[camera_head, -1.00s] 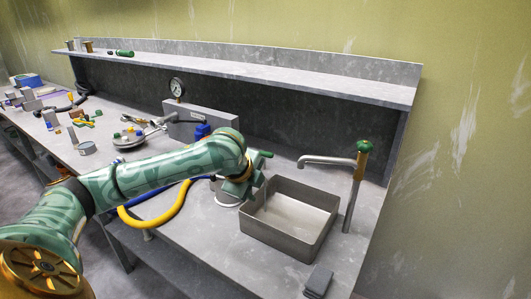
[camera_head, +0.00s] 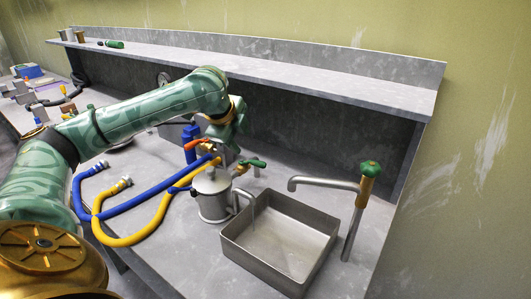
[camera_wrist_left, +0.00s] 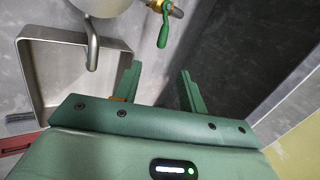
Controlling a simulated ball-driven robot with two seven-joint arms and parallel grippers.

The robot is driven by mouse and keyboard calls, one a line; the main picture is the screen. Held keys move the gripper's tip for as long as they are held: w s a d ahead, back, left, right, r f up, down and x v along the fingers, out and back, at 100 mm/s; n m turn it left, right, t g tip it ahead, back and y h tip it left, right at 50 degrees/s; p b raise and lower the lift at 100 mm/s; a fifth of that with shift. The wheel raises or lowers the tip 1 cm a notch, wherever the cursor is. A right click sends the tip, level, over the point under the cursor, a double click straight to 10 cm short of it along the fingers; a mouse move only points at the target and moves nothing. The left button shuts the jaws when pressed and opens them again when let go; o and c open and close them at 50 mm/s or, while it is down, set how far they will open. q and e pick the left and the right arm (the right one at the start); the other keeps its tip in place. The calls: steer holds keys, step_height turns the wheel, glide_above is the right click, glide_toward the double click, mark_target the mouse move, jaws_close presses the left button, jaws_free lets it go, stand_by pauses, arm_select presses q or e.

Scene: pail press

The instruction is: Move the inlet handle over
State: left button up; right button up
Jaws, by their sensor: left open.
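A grey metal pail (camera_head: 212,205) stands left of the sink, with brass valve fittings at its top. A green lever handle (camera_head: 252,163) sticks out to the right of them; it also shows in the wrist view (camera_wrist_left: 163,32), hanging from a brass fitting. An orange-red handle (camera_head: 196,144) is at the upper left of the fittings. No label tells which is the inlet handle. My left gripper (camera_wrist_left: 160,68) is open and empty, its fingers apart from the green lever in the wrist view. In the head view its fingers (camera_head: 228,132) are above the fittings, partly hidden.
A blue hose (camera_head: 150,190) and a yellow hose (camera_head: 130,236) run to the pail. The steel sink (camera_head: 290,275) is right of it, under a bent spout (camera_head: 243,193). A green-knobbed tap (camera_head: 370,168) stands right. A shelf (camera_head: 270,65) runs behind.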

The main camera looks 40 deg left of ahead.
arm_select(q)
steer(key=b, duration=0.3)
glide_toward(258, 163)
steer(key=b+x, duration=0.3)
steer(key=x, duration=0.4)
steer(key=shift+d+f+b, duration=0.1)
steer(key=shift+f+b, duration=0.05)
steer(key=shift+b, duration=0.2)
steer(key=shift+w+f, duration=0.45)
arm_select(e)
step_height(258, 163, down, 7)
steer(key=s, duration=0.1)
steer(key=shift+s+g, duration=0.3)
steer(key=shift+s, duration=0.1)
